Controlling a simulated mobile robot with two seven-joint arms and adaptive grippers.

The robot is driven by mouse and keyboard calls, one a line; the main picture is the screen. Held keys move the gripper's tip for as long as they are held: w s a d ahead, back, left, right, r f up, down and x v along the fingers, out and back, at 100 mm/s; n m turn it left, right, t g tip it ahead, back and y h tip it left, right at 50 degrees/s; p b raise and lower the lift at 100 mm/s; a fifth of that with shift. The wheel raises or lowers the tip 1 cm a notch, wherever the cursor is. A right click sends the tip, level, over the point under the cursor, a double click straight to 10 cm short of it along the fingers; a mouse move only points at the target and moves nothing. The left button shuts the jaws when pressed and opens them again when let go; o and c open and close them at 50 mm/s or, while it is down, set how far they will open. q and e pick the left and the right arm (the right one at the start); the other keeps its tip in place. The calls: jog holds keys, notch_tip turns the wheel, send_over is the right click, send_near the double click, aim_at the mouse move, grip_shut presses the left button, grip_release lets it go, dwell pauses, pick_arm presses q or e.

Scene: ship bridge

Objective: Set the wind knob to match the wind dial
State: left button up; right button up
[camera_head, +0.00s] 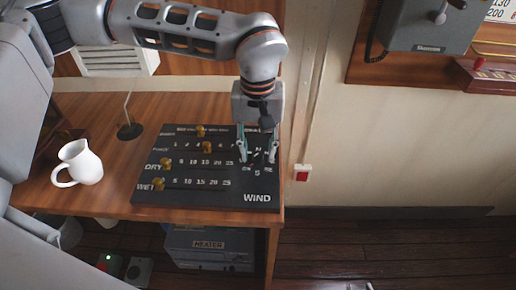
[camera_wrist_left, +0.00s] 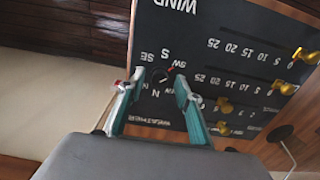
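The wind knob (camera_wrist_left: 162,76) is small and dark with a red mark, set among compass letters on the black WIND panel (camera_head: 235,199). The panel also shows in the left wrist view (camera_wrist_left: 205,30). My left gripper (camera_head: 258,154) points down over the panel's right part. Its two teal fingers (camera_wrist_left: 159,80) are apart, one on either side of the knob. Whether they touch it, I cannot tell. The fingers partly hide the letters, and the knob's exact heading is unclear. I cannot make out a separate wind dial. A small pale shape at the head view's bottom edge may be my right gripper.
Brass sliders (camera_head: 207,147) sit in rows on the panel's left part. A white jug (camera_head: 77,163) stands on the wooden desk (camera_head: 110,205) at left. A grey box with a lever (camera_head: 430,25) hangs at upper right. The floor at right is clear.

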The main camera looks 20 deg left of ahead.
pick_arm(q)
jog(key=shift+c, duration=0.3)
grip_shut()
jog(key=shift+r+n, duration=0.1)
jog(key=shift+n, duration=0.3)
